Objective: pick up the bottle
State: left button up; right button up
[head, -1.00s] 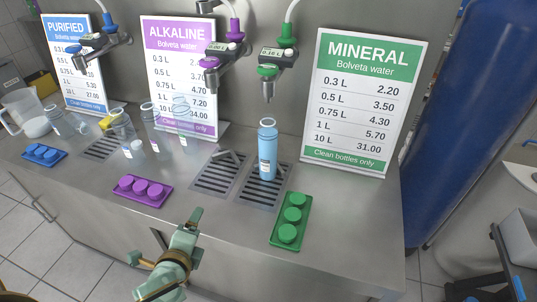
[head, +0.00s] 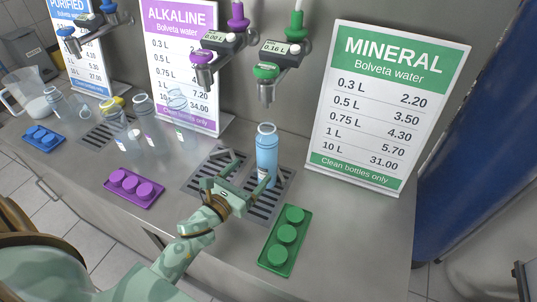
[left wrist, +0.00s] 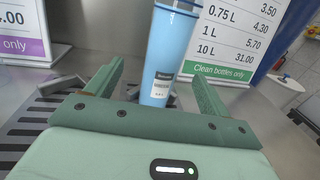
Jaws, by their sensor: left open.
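The blue bottle (head: 267,150) stands upright on the right-hand drain grate, under the green-nozzled tap. In the left wrist view the bottle (left wrist: 165,55) rises just beyond my jaws, its lower label visible and its top cut off. My left gripper (head: 240,172) is open and close in front of the bottle. In the wrist view the two green fingers of the left gripper (left wrist: 158,88) stand apart, one on each side of the bottle's lower part. My right gripper is not in view.
The green button pad (head: 283,241) lies right of my forearm, the purple one (head: 134,187) to the left. The mineral tap (head: 266,72) hangs above the bottle. The mineral sign (head: 387,105) stands at right. Several clear bottles (head: 113,115) stand at left.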

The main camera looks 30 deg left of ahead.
aim_at(259, 163)
pick_arm(q)
jog(key=w, duration=0.3)
jog(key=shift+w+d, duration=0.2)
jog(key=shift+w, duration=0.15)
jog(key=shift+w+d, duration=0.1)
jog(key=shift+w, duration=0.55)
jog(key=w, duration=0.2)
jog(key=w+d, duration=0.1)
jog(key=w, duration=0.2)
jog(key=shift+d+f, duration=0.1)
jog(key=shift+s, duration=0.1)
jog(key=c, duration=1.6)
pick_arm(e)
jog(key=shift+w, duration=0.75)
